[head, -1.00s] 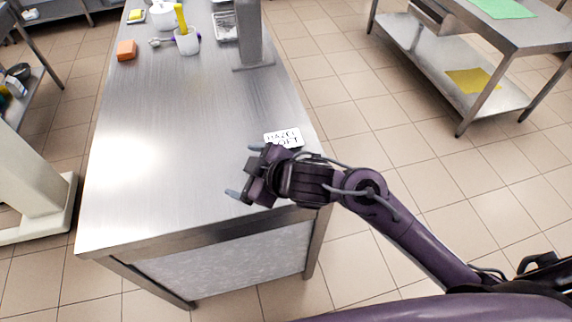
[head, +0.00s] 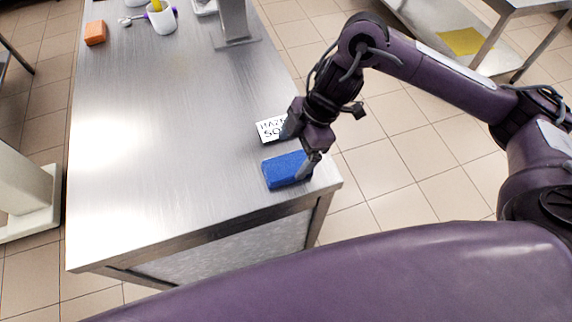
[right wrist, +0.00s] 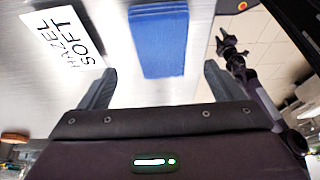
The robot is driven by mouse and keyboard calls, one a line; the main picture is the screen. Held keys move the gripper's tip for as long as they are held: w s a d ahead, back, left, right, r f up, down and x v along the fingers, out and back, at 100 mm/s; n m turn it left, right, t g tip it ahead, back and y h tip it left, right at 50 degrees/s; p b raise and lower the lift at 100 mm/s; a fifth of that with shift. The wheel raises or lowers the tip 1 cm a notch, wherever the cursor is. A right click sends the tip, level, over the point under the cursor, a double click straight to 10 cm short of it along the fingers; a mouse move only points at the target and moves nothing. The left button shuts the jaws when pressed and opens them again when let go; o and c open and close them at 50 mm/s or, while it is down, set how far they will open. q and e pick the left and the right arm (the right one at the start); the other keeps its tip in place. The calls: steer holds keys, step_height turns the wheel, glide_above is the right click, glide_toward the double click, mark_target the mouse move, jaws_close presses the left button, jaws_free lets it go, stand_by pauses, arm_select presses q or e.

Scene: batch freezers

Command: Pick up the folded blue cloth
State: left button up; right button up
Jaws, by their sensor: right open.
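The folded blue cloth (head: 284,170) lies on the steel table near its front right corner, in the head view. It also shows in the right wrist view (right wrist: 158,38), ahead of and between the two fingers. My right gripper (head: 300,150) is open and empty, close above the cloth's right side, with its fingers pointing down and to the left. In the right wrist view the fingers (right wrist: 155,88) stand wide apart, with the cloth beyond their tips. My left gripper is not in view.
A white label card (head: 270,129) with black lettering lies just behind the cloth. A grey metal stand (head: 236,25), a white cup (head: 161,18) and an orange block (head: 95,33) stand farther back.

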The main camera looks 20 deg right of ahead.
mark_target(288, 165)
steer(key=x, duration=0.4)
steer(key=shift+s+d+f+p, duration=0.15)
steer(key=shift+d+f+p, duration=0.05)
steer(key=shift+d+p, duration=0.1)
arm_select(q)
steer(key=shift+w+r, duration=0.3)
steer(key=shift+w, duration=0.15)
arm_select(e)
steer(key=shift+a+f, duration=0.25)
steer(key=shift+f, duration=0.1)
steer(key=c, duration=1.1)
steer(key=shift+o, duration=0.2)
steer(key=shift+r, duration=0.1)
